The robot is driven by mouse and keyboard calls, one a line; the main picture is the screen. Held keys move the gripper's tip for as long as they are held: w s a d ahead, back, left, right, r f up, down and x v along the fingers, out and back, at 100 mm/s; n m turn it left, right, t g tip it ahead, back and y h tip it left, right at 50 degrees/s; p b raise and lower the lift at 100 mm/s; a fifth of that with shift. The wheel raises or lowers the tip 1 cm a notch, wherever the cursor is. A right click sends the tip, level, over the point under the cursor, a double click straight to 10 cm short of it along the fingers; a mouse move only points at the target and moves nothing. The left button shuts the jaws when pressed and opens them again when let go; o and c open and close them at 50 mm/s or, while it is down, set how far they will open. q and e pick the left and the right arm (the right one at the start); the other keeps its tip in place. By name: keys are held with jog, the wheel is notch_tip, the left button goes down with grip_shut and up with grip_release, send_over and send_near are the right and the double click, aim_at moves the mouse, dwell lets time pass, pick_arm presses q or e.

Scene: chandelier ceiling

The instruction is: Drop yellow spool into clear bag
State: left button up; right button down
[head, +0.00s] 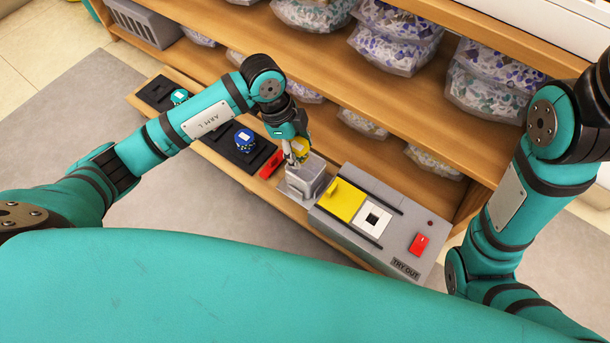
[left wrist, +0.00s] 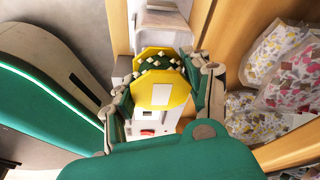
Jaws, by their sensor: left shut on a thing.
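The yellow spool (head: 303,149) is held in my left gripper (head: 296,152). In the left wrist view the spool (left wrist: 162,94) shows yellow octagonal flanges with a dark green and white patterned middle, between the two fingers. The clear bag (head: 302,187) looks like a greyish see-through pouch, standing upright on the wooden ledge left of the grey try-out box. In the head view the gripper and spool overlap the bag's top edge; the exact height above it is hard to tell. My right arm shows at right, but its gripper is out of view.
The grey try-out box (head: 350,231) has a yellow panel and a red button (head: 418,244). A blue spool (head: 245,139) and a teal spool (head: 180,97) sit on dark trays at left. A red piece (head: 271,164) lies beside the bag. Shelves behind hold patterned bags (head: 397,38).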

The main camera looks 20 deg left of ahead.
pick_arm(q)
jog(key=o, duration=1.3)
jog(key=v, duration=1.2)
